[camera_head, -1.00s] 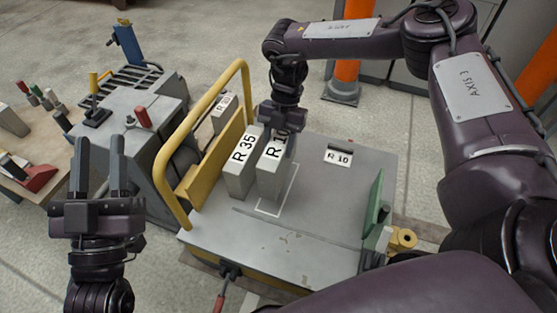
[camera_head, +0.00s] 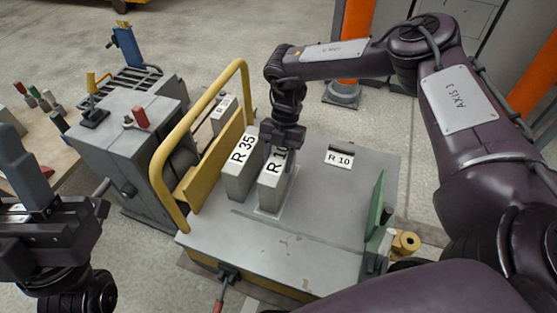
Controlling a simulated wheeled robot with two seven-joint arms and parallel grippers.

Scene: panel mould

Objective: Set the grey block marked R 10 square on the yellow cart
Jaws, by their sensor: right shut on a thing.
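The grey block marked R 10 (camera_head: 272,192) is upright over the outlined patch on the yellow cart's grey deck (camera_head: 300,250). A thin pale rim shows around its base; I cannot tell whether it touches the deck. My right gripper (camera_head: 282,153) is shut on the block's top and covers part of its marking. A similar grey block marked R 35 (camera_head: 239,175) stands close beside it on the left. My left gripper (camera_head: 58,172) is at the left edge, away from the cart, its fingers apart and empty.
A small R 10 plate (camera_head: 339,157) lies on the deck at right. The cart's yellow rail (camera_head: 158,175) and an upright board border the blocks on the left. A green upright plate (camera_head: 376,204) stands at the right edge. A grey machine (camera_head: 130,150) stands left of the cart.

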